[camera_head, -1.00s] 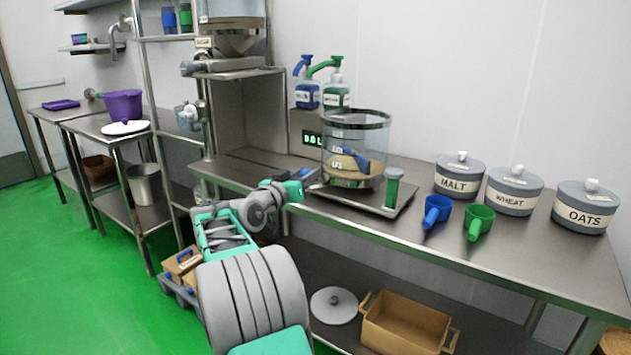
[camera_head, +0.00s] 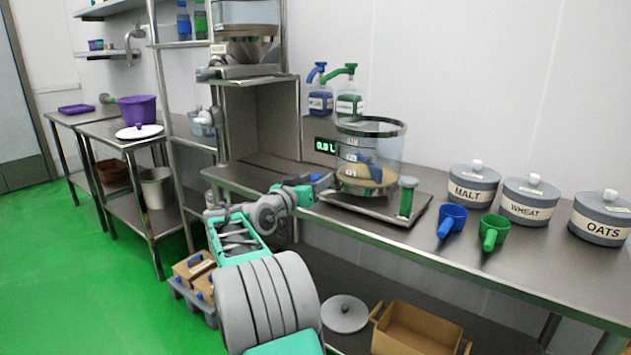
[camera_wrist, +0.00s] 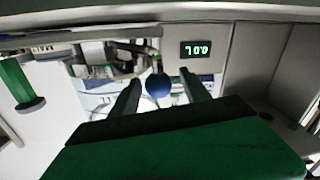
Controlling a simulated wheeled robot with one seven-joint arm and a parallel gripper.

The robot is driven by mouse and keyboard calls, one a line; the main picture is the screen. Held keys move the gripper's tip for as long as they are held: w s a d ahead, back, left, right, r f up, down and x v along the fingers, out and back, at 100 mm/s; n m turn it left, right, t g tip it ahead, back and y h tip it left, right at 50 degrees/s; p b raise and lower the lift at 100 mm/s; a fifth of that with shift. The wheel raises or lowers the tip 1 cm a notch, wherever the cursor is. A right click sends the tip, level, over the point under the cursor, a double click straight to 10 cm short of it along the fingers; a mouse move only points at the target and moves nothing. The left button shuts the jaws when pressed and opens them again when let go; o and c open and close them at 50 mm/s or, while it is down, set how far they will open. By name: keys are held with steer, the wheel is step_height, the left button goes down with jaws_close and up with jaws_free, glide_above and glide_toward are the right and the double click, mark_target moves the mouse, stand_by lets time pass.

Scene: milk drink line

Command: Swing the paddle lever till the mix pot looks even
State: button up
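The clear mix pot (camera_head: 391,151) stands on a steel tray at the bench's front edge. Tan material lies in its bottom, and a blue paddle (camera_head: 364,168) shows inside. I cannot tell how even the contents are. My gripper (camera_head: 318,186) is just left of the pot, at about tray height. In the wrist view, a blue ball knob (camera_wrist: 158,85), apparently the paddle lever's end, sits between my two dark fingers (camera_wrist: 163,96). Gaps show on both sides of it, so my gripper looks open. The rest of the lever is mostly hidden.
Blue (camera_head: 452,219) and green (camera_head: 492,230) scoops and lidded malt (camera_head: 474,186), wheat (camera_head: 530,202) and oats (camera_head: 602,218) pots stand right. Two pump bottles (camera_head: 349,101) and a lit readout (camera_head: 325,146) are behind.

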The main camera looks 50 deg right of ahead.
steer(key=s+a, duration=0.1)
steer(key=a, duration=0.6)
steer(key=shift+s+a+p, duration=0.15)
steer(key=shift+a+p, duration=0.15)
